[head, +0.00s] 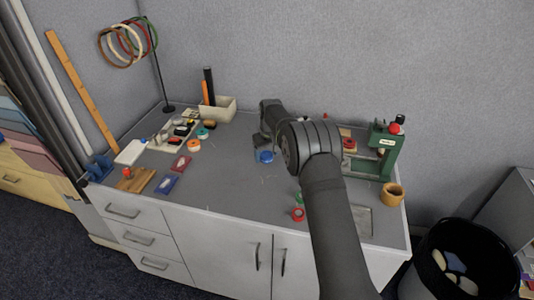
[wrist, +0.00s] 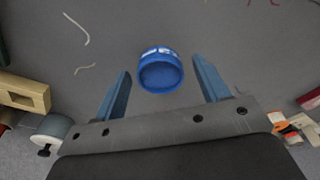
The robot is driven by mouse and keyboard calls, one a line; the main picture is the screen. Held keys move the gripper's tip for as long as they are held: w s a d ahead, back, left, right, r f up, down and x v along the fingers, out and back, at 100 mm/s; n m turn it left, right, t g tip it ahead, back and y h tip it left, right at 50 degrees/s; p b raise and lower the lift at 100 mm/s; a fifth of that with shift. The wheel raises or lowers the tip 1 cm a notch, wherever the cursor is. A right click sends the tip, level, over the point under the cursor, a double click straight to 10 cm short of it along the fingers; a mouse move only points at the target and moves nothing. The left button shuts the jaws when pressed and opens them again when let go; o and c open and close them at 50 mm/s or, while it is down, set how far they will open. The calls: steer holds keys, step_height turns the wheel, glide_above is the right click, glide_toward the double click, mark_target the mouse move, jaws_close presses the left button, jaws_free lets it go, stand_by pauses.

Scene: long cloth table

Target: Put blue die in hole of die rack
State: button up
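The blue die (wrist: 161,73) is a short round piece with a raised rim, lying on the grey table top. It also shows in the head view (head: 265,157), just below my gripper's end. My gripper (wrist: 163,68) is open, with one blue finger on each side of the die and a visible gap on both sides. Nothing is held. A tan wooden block with a dark recess (wrist: 25,94), possibly the die rack, is at the left in the wrist view. I cannot tell for sure which thing is the rack; my arm hides part of the table.
A green press (head: 384,152) and a wooden cup (head: 392,194) stand at the right. Red and green round pieces (head: 298,213) lie near the front edge beside my arm. A tool tray (head: 172,133) and tape rolls (head: 193,145) are at the left. The table's middle front is clear.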

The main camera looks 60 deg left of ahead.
steer(key=shift+r, duration=0.1)
step_height(320, 180, up, 12)
steer(key=d, duration=0.1)
steer(key=shift+d, duration=0.25)
steer(key=shift+o, duration=0.5)
stand_by(0.6)
steer(key=y, duration=0.3)
glide_toward(267, 156)
steer(key=x, duration=0.4)
steer(key=shift+s+a+f, duration=0.1)
steer(key=shift+f, duration=0.25)
steer(key=shift+a+x, duration=0.2)
steer(key=shift+x, duration=2.5)
